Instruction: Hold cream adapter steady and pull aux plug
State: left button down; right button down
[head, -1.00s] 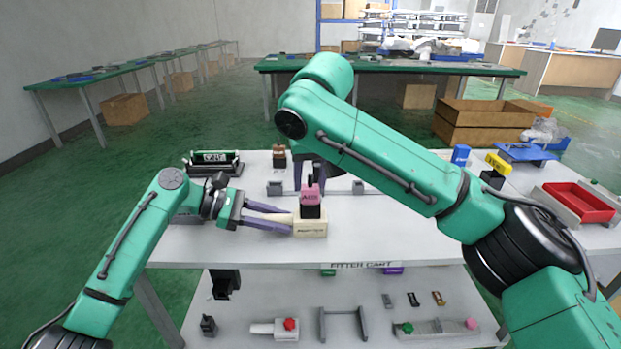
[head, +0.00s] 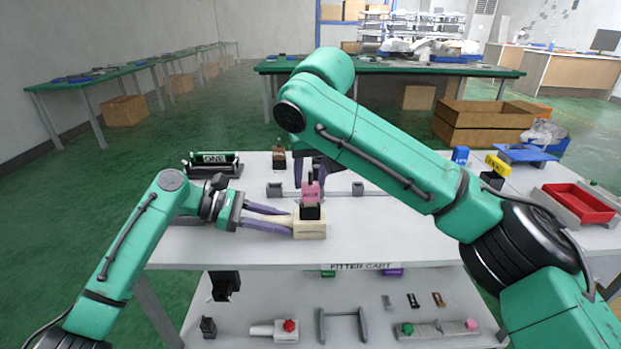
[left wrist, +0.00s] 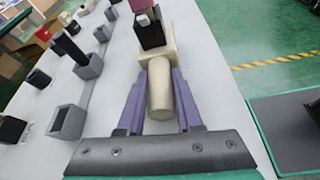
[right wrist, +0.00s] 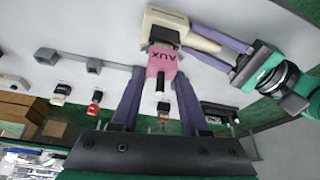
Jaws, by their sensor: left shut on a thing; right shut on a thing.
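The cream adapter (head: 310,230) sits near the cart top's front edge, its round stub (left wrist: 160,92) pointing left. My left gripper (head: 291,221) is shut on that stub, one purple finger on each side. The pink aux plug (head: 311,190) stands upright above the adapter, with a black block (head: 311,212) between them. The right wrist view shows its AUX label (right wrist: 162,57). My right gripper (right wrist: 160,75) is shut on the pink plug from above. My right forearm partly hides its fingers in the head view. Whether the black block is still seated in the adapter cannot be told.
Grey brackets (head: 274,190) stand behind the adapter. A black labelled fixture (head: 213,163) is at the back left and a brown-topped block (head: 279,158) at the back. A red tray (head: 578,201) is at the far right. The front left of the cart top is clear.

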jog(key=shift+r, duration=0.3)
jog(key=shift+r, duration=1.95)
jog(key=shift+r, duration=1)
pick_arm(q)
jog(key=c, duration=0.5)
grip_release()
